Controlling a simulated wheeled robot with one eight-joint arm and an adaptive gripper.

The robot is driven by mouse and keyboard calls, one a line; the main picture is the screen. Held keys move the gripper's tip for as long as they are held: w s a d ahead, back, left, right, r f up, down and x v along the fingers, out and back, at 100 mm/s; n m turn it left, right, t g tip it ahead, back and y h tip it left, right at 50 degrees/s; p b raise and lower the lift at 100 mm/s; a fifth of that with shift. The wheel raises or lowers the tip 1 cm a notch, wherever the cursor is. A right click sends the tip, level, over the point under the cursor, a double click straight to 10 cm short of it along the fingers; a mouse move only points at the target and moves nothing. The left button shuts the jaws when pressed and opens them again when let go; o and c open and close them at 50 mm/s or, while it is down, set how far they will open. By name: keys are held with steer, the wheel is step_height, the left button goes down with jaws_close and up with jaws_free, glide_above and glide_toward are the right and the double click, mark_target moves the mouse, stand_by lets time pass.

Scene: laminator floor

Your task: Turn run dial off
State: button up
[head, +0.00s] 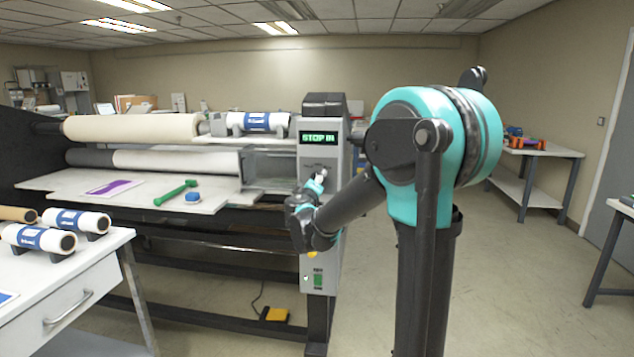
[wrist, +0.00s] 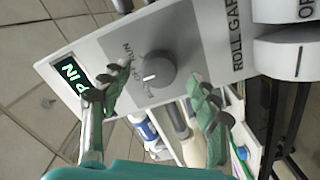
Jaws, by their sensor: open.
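The run dial (wrist: 155,69) is a round dark grey knob on the light grey control panel (wrist: 190,35) in the wrist view. It has a white mark near its lower left edge. Small lettering around it includes "RUN", partly hidden by a finger. My gripper (wrist: 160,82) is open, with one finger on each side of the dial. I see no clear contact with the dial. In the head view my gripper (head: 317,182) is at the front of the laminator's control column (head: 320,225), where the dial is hidden or too small to make out.
A green display (head: 318,137) reads "STOP IN". A green-handled tool (head: 176,193) and a blue item (head: 193,196) lie on the laminator bed (head: 130,190).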

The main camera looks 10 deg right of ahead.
steer(key=v, duration=0.9)
steer(key=shift+s, duration=0.1)
steer(key=s+d+f+m+g, duration=0.5)
steer(key=s+d+f+g, duration=0.3)
steer(key=s+d+f, duration=0.65)
steer(key=s+a+f+m+g+y, duration=0.1)
steer(key=s+a+f+g+y, duration=0.1)
steer(key=s+f, duration=0.5)
steer(key=s+a+f+m+g+y, duration=0.1)
steer(key=s+a+f+g+y, duration=0.2)
steer(key=s+a+f, duration=0.2)
steer(key=s+f, duration=0.3)
steer(key=shift+s+f+m+y, duration=0.25)
steer(key=shift+f+m+y, duration=0.05)
steer(key=shift+f, duration=0.1)
steer(key=shift+d, duration=0.1)
steer(key=shift+c, duration=0.6)
